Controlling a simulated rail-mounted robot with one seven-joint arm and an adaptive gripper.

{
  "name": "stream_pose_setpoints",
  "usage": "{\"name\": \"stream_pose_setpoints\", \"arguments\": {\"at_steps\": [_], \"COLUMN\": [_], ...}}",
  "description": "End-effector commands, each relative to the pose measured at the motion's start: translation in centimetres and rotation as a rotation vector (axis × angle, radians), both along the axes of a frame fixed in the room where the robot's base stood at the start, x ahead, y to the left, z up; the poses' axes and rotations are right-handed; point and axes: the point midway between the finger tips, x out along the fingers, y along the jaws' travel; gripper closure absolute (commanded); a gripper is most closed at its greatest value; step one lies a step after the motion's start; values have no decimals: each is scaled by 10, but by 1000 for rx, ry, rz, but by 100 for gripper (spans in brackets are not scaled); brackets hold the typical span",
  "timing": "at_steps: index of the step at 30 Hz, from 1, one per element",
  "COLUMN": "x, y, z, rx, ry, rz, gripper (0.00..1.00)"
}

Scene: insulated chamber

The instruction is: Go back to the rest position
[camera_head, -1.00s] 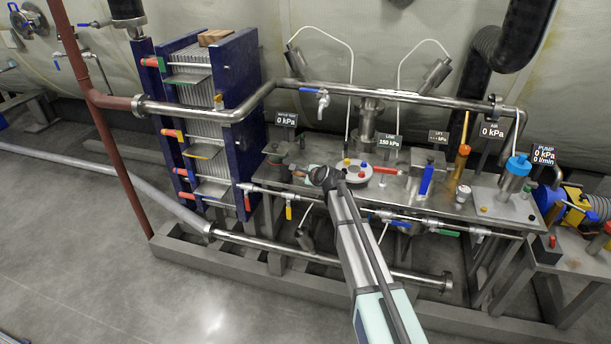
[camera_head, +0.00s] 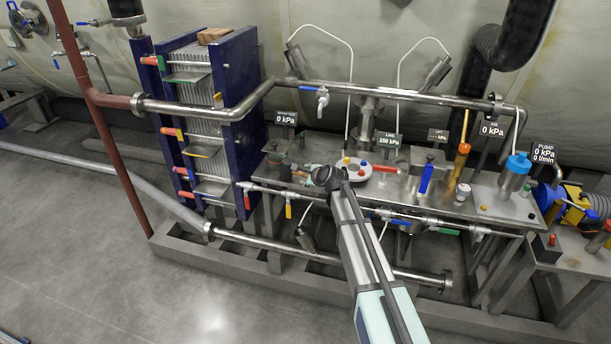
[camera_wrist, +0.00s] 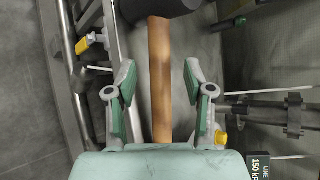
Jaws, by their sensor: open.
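My gripper (camera_wrist: 160,82) is open in the wrist view, with its two green-padded fingers apart. A brown, wood-like handle (camera_wrist: 161,70) with a dark head (camera_wrist: 158,7) runs through the gap between the fingers. I see clear space between each pad and the handle. In the head view my gripper (camera_head: 302,171) is over the left part of the metal bench (camera_head: 405,190), left of the round white plate with coloured knobs. The fingers are small there. My arm reaches up to it from the lower right.
A blue-framed plate stack (camera_head: 205,120) stands left of the bench. A steel pipe (camera_head: 390,94) crosses above it. Valves with coloured levers line the bench's front. A red-brown post (camera_head: 105,140) stands at the left. The floor (camera_head: 130,265) in the left foreground is open.

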Motion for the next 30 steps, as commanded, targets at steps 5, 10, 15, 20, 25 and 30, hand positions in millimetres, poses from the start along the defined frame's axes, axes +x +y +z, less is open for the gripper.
{"name": "stream_pose_setpoints", "arguments": {"at_steps": [5,10,15,20,25,30], "x": [-27,-51,-68,-73,-86,-135], "y": [-15,-29,-39,-42,-43,-58], "z": [18,36,48,52,40,-23], "rx": [1,1,1,-41,-241,-542], "ry": [-3,-4,-3,-22,-65,-55], "rz": [-1,-2,-1,32,187,455], "gripper": [47,47,47,47,47,47]}}
